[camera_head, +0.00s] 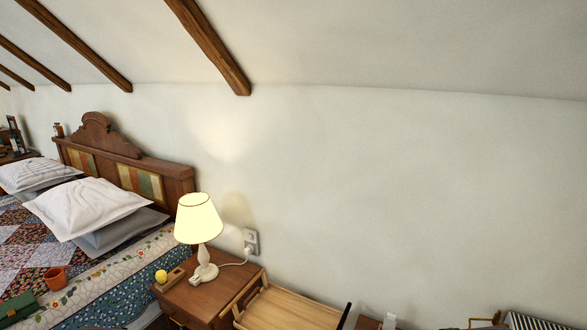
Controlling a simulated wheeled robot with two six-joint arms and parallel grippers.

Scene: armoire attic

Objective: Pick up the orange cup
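An orange cup (56,279) stands on the quilt of the bed, at the lower left of the head view. It looks upright. A dark green item (18,308) lies close by it, to its lower left. Neither of my grippers shows in the head view, so nothing of mine is seen near the cup.
The bed (95,300) with white pillows (88,207) fills the left side. A wooden nightstand (205,296) bears a lit lamp (198,222) and a yellow ball (161,276). A light wooden piece (285,310) stands to its right.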

